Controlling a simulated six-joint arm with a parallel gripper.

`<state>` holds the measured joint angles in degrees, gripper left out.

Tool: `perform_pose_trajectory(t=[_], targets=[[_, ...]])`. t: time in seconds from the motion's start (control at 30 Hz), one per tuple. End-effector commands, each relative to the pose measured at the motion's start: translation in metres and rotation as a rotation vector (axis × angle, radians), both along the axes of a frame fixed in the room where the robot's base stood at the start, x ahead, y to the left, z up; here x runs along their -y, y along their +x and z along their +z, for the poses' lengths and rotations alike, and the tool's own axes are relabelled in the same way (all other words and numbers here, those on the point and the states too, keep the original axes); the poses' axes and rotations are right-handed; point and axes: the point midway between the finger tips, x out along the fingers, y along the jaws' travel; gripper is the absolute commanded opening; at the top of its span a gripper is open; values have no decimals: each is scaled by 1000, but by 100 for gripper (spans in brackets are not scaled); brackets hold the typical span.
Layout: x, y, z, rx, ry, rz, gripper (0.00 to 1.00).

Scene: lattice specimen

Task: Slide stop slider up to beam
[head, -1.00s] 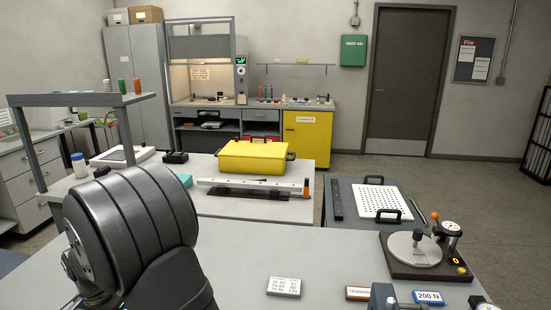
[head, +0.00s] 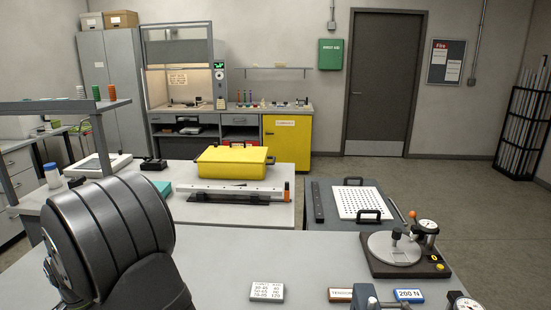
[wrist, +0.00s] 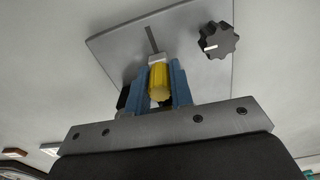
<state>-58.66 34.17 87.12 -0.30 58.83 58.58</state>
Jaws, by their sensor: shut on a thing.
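In the wrist view my gripper (wrist: 166,80) has its two blue fingers shut on a yellow knob (wrist: 159,84), which seems to be the stop slider. A pale grey block (wrist: 157,59) sits just beyond the knob. It lies at the near end of a narrow dark slot (wrist: 151,38) in a flat grey plate (wrist: 113,43). I cannot make out the beam for certain in either view.
A black fluted knob (wrist: 216,40) stands on the plate, right of the slot. In the head view, a labelled white block (head: 267,291), a 200 N block (head: 408,295) and a round-disc device with a dial (head: 402,252) stand on the near bench. The bench's middle is clear.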

Motion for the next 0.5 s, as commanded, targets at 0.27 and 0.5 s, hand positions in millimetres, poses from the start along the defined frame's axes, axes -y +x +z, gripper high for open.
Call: perform_pose_trajectory(t=[0.27, 0.5], targets=[[-1, 1, 2, 4, 5, 0, 40], [-1, 1, 3, 3, 4, 0, 40]])
